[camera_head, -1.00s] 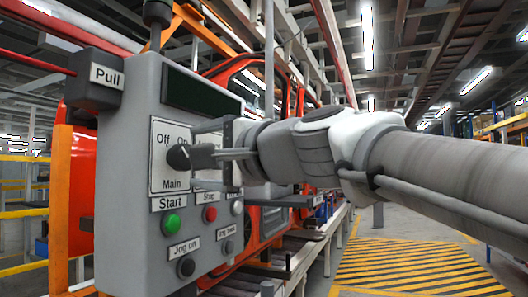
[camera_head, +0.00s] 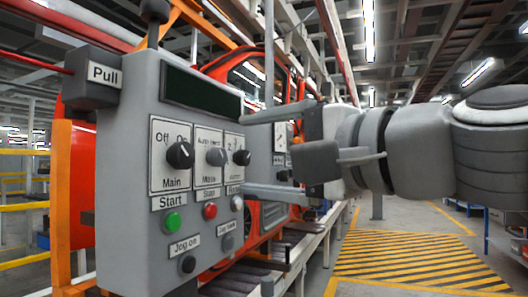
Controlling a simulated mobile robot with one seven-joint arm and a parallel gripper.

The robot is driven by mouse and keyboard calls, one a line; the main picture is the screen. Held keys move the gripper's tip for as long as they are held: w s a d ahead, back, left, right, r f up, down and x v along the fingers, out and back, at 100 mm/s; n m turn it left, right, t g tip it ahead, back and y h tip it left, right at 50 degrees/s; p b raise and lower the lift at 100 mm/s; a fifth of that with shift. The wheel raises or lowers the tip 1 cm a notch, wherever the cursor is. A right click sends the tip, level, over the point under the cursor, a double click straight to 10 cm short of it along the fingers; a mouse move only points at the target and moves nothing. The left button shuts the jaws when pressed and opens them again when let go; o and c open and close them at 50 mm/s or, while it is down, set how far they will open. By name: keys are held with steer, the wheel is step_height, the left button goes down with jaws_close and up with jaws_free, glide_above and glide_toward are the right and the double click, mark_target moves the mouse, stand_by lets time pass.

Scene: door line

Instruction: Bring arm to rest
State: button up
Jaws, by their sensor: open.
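My gripper (camera_head: 281,154) is open and empty, to the right of the grey control panel (camera_head: 140,140). Its two long fingers point left, one above the other, near the panel's right edge. The panel carries a black Main knob (camera_head: 181,155) marked Off and On, a grey knob (camera_head: 216,156) beside it and a black knob (camera_head: 241,157) at the right. The gripper appears clear of the Main knob. My arm reaches in from the right side of the view.
Below the knobs are a green Start button (camera_head: 173,222), a red button (camera_head: 210,210) and a black Jog on button (camera_head: 188,264). A Pull box (camera_head: 92,82) is at the upper left. An orange-red car body (camera_head: 272,215) stands behind. Yellow-striped floor (camera_head: 410,265) is open at the lower right.

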step_height(320, 180, down, 13)
steer(key=d+n+g+h, duration=0.2)
steer(key=h, duration=0.2)
steer(key=s+d+f+n+g+h+p, duration=0.1)
steer(key=s+d+f+n+g+h, duration=0.2)
steer(key=f, duration=0.5)
steer(key=s+d+f+n+h, duration=0.25)
steer(key=d+f, duration=0.35)
steer(key=f, duration=0.3)
steer(key=s+d+f+n+g+h+p, duration=0.15)
steer(key=d+f+h, duration=0.25)
steer(key=f, duration=0.4)
step_height(320, 180, up, 24)
steer(key=p, duration=2.2)
steer(key=shift+f+g+y, duration=0.15)
steer(key=shift+g+y, duration=0.2)
